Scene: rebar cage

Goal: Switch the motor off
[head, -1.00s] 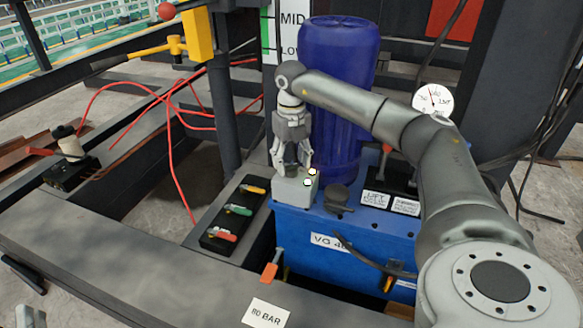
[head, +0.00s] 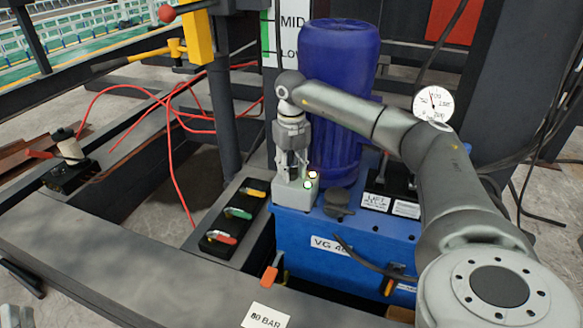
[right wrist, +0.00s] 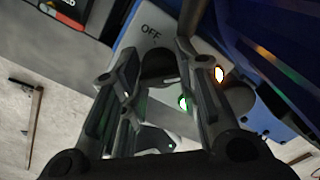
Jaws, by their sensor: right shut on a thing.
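The motor (head: 338,95) is a tall blue ribbed cylinder on a blue tank (head: 325,232). In front of it stands a small light grey switch box (head: 290,204) with a lit green lamp (head: 308,184) and a bright whitish lamp (head: 312,174). My right gripper (head: 293,178) points down at the box top and is shut on the dark switch knob (right wrist: 157,66), which the fingers mostly hide in the head view. In the right wrist view, the word OFF on the switch box (right wrist: 172,38) is beside the knob. A grey piece, possibly my left gripper (head: 14,317), shows in the bottom left corner.
Left of the box is a black valve block (head: 233,218) with yellow, green and red levers. A black cap (head: 338,200) and lift lever labels (head: 376,201) are to the right. A dial gauge (head: 434,101) is behind my arm. Red hoses (head: 173,150) hang left.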

